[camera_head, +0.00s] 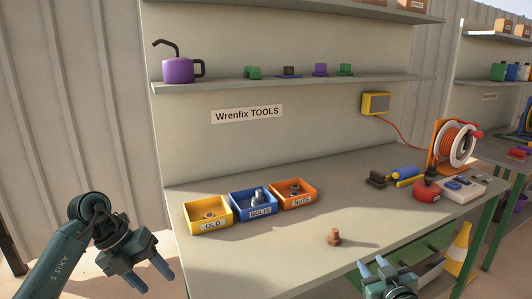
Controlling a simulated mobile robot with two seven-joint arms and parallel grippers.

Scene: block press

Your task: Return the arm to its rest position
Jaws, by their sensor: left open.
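My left gripper (154,283) is at the lower left, off the left front corner of the workbench (265,245). Its two fingers are apart with nothing between them. My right gripper (371,263) shows at the bottom edge, right of the middle, near the bench's front edge. Its two fingertips are apart and nothing shows between them. The rest of the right arm is mostly out of frame. A brown bolt-like piece (334,238) stands on the bench beyond the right gripper, apart from it.
A yellow bin (212,226), a blue bin (262,211) and an orange bin (300,202) stand in a row on the bench. A red can (425,191), an orange cable reel (456,143) and small tools are at the right.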

